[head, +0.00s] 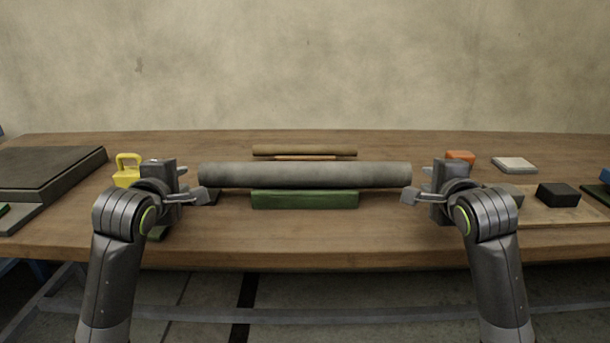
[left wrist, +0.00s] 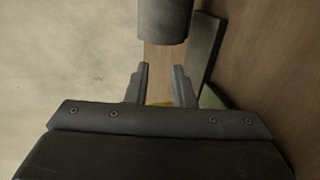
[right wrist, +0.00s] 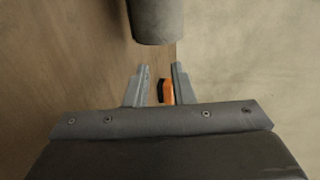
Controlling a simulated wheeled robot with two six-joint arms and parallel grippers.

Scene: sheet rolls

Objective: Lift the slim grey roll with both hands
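The slim grey roll (head: 305,175) lies level across the middle of the table, over a green block (head: 305,199). My left gripper (head: 198,187) is open just off the roll's left end. In the left wrist view the roll's end (left wrist: 165,22) stands beyond the open fingers (left wrist: 160,85), with nothing between them. My right gripper (head: 416,186) is open just off the roll's right end. In the right wrist view the roll's end (right wrist: 157,22) stands beyond the open, empty fingers (right wrist: 158,85). The roll's underside is hidden from the head view.
Thin brown rolls (head: 305,151) lie behind the grey roll. A yellow weight (head: 127,172) stands at left beside dark slabs (head: 50,170). At right are an orange block (head: 460,157), a pale block (head: 514,164) and a black block (head: 558,194) on a board. The table front is mostly clear.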

